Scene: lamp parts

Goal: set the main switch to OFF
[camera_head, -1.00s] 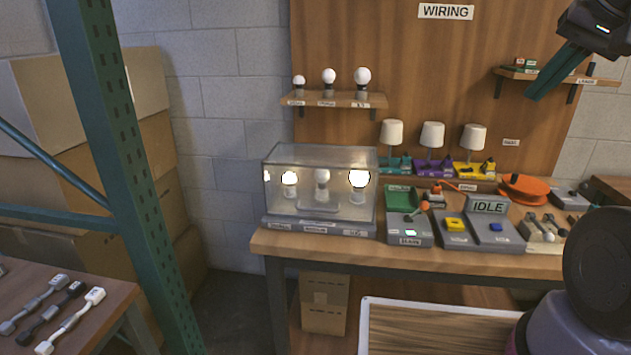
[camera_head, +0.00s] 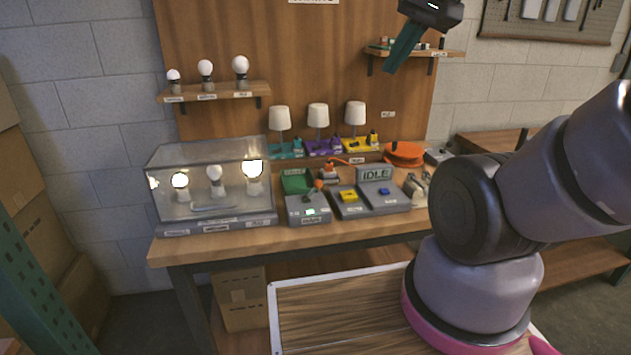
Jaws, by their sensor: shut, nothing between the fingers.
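The main switch (camera_head: 307,208) is a grey box on the workbench, right of the glass case. It has a lit green-white indicator on its front and a lever with an orange-red ball (camera_head: 318,184) at its top. A green panel stands behind it. The lever's exact position is too small to tell. My gripper (camera_head: 402,49) is at the top of the view, with its teal fingers shut and empty. In the picture it is above and right of the switch, well apart from it.
The glass case (camera_head: 205,190) holds bulbs, two of them lit. Right of the switch stands a grey unit with yellow and blue buttons and an IDLE sign (camera_head: 375,174). Small lamps (camera_head: 318,116) stand behind. A shelf (camera_head: 435,51) is near my gripper. My arm covers the bench's right end.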

